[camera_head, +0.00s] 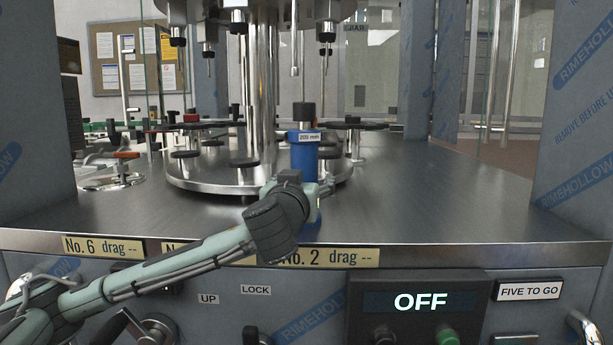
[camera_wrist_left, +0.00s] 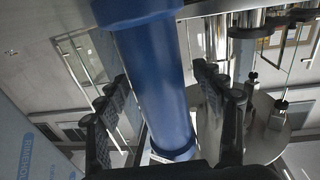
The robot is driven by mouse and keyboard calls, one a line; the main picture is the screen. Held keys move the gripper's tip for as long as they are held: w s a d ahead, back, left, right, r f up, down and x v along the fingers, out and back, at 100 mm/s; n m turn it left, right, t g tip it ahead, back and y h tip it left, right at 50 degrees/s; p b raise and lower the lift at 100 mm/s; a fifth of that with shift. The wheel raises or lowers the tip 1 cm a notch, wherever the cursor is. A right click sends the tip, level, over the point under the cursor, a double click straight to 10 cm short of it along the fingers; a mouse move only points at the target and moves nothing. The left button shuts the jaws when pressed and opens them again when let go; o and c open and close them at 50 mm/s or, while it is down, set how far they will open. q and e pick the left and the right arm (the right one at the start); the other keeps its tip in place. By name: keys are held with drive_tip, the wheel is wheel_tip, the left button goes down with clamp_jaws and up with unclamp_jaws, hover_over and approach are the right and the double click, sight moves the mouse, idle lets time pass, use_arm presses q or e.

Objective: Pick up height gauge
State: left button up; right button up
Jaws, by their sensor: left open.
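In the left wrist view the blue body (camera_wrist_left: 152,75) runs between the two black fingers of the open gripper (camera_wrist_left: 165,105). Gaps show beside the body; I cannot tell whether a finger touches it. My right gripper is not in view.
The round steel base (camera_head: 215,184) with black pads and a central column stands just behind the gauge. Nozzles hang above it. Grey film-wrapped posts (camera_head: 575,110) stand at both sides. The worktop (camera_head: 440,195) is clear to the right. A control panel with an OFF display (camera_head: 420,301) is below.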

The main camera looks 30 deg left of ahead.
use_arm(q)
drive_tip(key=shift+s, duration=0.1)
drive_tip(key=c, duration=0.4)
clamp_jaws()
drive_tip(key=shift+r, duration=0.15)
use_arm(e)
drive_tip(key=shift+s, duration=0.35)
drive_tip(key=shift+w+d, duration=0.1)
